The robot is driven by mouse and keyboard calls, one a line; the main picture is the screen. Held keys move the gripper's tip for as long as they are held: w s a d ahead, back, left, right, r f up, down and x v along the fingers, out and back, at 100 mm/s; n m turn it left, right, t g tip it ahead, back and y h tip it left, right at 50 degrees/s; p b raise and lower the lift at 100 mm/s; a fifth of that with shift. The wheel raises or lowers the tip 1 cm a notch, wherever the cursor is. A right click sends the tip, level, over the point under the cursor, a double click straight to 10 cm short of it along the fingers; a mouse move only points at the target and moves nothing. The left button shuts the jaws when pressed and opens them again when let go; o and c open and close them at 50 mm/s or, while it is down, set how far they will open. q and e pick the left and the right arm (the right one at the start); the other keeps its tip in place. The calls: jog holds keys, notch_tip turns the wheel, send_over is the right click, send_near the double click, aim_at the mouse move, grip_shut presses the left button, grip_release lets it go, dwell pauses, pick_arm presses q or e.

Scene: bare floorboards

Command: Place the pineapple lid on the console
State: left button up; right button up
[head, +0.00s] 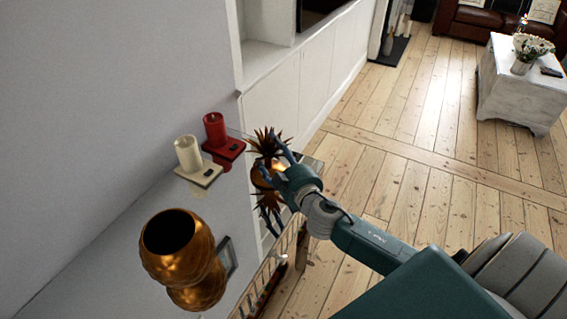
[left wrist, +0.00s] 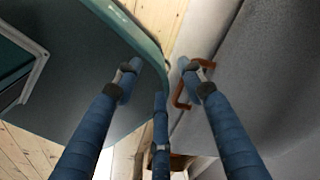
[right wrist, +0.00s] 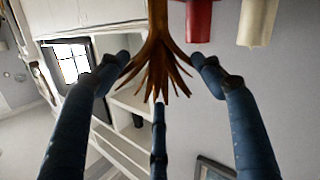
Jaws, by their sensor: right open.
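The pineapple lid (head: 265,141), a spiky brown-gold leaf crown, is at the far end of the glossy console (head: 118,262), with its reflection below it. It seems to rest there, but my fingers partly hide its base. My right gripper (head: 272,166) is open around the lid. In the right wrist view the lid's leaves (right wrist: 158,62) lie between the spread fingers (right wrist: 158,72), with gaps on both sides. The gold pineapple body (head: 168,235) stands open-topped on the near part of the console. My left gripper (left wrist: 160,75) is open and empty, showing only in its wrist view.
A red candle (head: 214,129) and a cream candle (head: 188,154) stand on small bases beside the wall, left of the lid. A picture frame (head: 226,258) shows near the pineapple body. White cabinets (head: 290,95) lie beyond. Open floorboards (head: 400,180) are to the right.

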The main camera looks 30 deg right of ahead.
jog(key=s+r, duration=0.1)
jog(key=s, duration=0.6)
jog(key=shift+s+a, duration=0.35)
jog(key=shift+s, duration=0.05)
